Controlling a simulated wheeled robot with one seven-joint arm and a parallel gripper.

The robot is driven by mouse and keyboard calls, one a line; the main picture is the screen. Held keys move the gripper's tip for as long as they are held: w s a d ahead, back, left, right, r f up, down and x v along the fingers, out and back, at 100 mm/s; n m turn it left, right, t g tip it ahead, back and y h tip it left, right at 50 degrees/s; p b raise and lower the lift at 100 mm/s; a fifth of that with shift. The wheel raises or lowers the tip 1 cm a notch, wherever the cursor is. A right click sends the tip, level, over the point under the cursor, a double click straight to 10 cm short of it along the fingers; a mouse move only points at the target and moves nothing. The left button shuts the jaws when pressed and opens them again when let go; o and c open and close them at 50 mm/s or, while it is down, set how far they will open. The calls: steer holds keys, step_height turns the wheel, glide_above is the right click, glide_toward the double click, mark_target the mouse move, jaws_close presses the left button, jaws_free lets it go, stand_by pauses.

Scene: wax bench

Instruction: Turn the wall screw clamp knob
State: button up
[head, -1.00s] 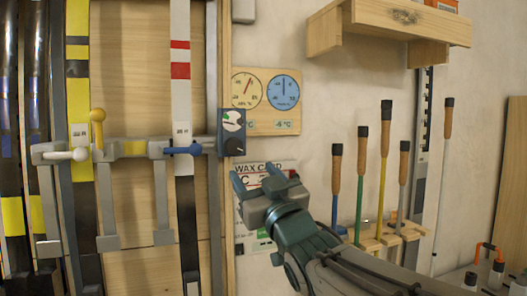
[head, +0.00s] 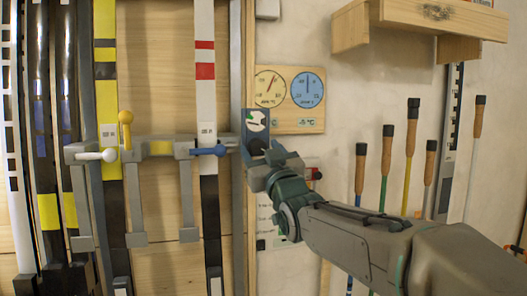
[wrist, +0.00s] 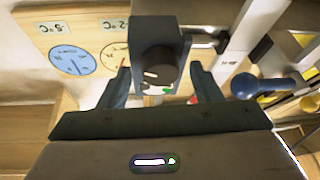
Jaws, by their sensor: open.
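A dark round knob (wrist: 158,62) sits on the front of a small blue-grey box (head: 254,122) on the wall, below a white dial face with green and red marks. My gripper (head: 264,153) is open in front of the box's lower part and hides much of the knob in the head view. In the wrist view its two fingers (wrist: 160,72) stand apart, one on each side of the knob, with a visible gap on both sides. I cannot tell whether the fingertips have reached the knob's depth.
Left of the box, a grey rail (head: 160,148) carries clamps with a blue handle (head: 209,151), a yellow one (head: 126,118) and a white one (head: 96,155), holding skis. Two gauges (head: 289,90) hang to the right. Several poles and a wooden shelf (head: 400,20) are further right.

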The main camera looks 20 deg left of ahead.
steer(key=c, duration=1)
steer(key=m+b, duration=0.1)
steer(key=b, duration=0.1)
steer(key=shift+f+m+t+h+b, duration=0.3)
steer(key=shift+m, duration=0.1)
steer(key=shift+r+m+t+h+b, duration=0.25)
steer(key=shift+m+t+h+b, duration=0.5)
steer(key=shift+m, duration=0.75)
steer(key=o, duration=1)
steer(key=b+v, duration=0.4)
steer(key=v, duration=0.9)
steer(key=shift+s+d, duration=0.3)
steer(key=shift+s, duration=0.05)
